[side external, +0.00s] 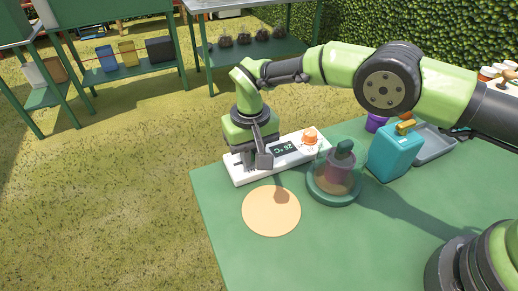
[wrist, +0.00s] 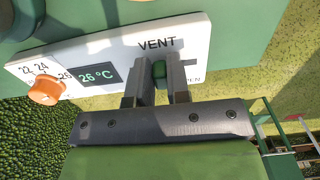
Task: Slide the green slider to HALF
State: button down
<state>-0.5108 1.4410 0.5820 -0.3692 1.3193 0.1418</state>
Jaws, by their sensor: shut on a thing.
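The white control panel (wrist: 200,42) carries the word VENT and a small green slider (wrist: 159,68). My gripper (wrist: 158,80) is shut on the slider, with one finger on each side of it. The letters PEN show just right of the right finger. No HALF mark is visible; the fingers cover part of the scale. In the side external view my gripper (side external: 254,158) points down at the left end of the panel (side external: 237,176), and the slider is hidden there.
The panel also has a display (wrist: 97,77) reading 26 °C and an orange knob (wrist: 46,90). On the green table (side external: 225,220) are a round tan mat (side external: 271,211), a glass dome (side external: 322,187) over a pot, and a teal can (side external: 395,153). The front left of the table is clear.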

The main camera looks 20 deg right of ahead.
jog(key=c, duration=1.1)
grip_release()
notch_tip(320, 180, up, 10)
jog(key=shift+f, duration=0.1)
jog(key=s+d+r+m+t+y, duration=0.15)
jog(key=s+d+r, duration=0.35)
jog(key=r, duration=0.5)
jog(key=s+d+r+t+y, duration=0.1)
jog(key=s+d+r+t, duration=0.1)
jog(key=d+r, duration=0.65)
jog(key=s+d+t, duration=0.1)
jog(key=s+d, duration=0.1)
jog(key=s, duration=0.4)
jog(key=s+d+m+t, duration=0.1)
jog(key=s+d, duration=0.1)
jog(key=s, duration=0.4)
jog(key=s+d+m+t, duration=0.1)
jog(key=s+d, duration=0.1)
jog(key=s, duration=0.4)
jog(key=shift+m+t+h, duration=0.25)
jog(key=shift+t, duration=0.1)
